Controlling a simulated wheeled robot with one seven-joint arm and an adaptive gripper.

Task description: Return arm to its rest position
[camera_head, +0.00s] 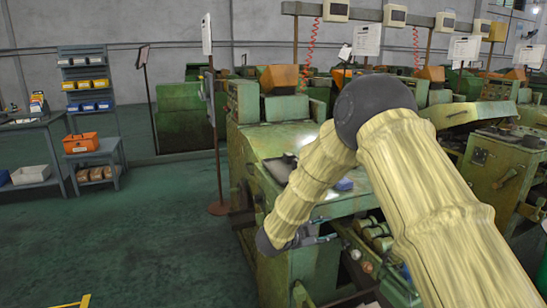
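My arm, in a pale yellow ribbed sleeve with a dark round elbow joint, fills the middle and right of the head view. It rises from the lower right to the elbow, then bends down and left. My gripper (322,240) is at the lower end, just past the dark wrist. It shows small and partly dark, in front of the near green machine. I cannot tell whether its fingers are open or shut, or whether it touches the machine. No held object can be made out.
The green heading machine (262,147) stands close behind and beneath my forearm, with a small blue object (344,185) on its top. More green machines stand at right. A sign post (214,130) is left of the machine. A shelf (112,118) and an orange bin (82,143) are at left. The left floor is clear.

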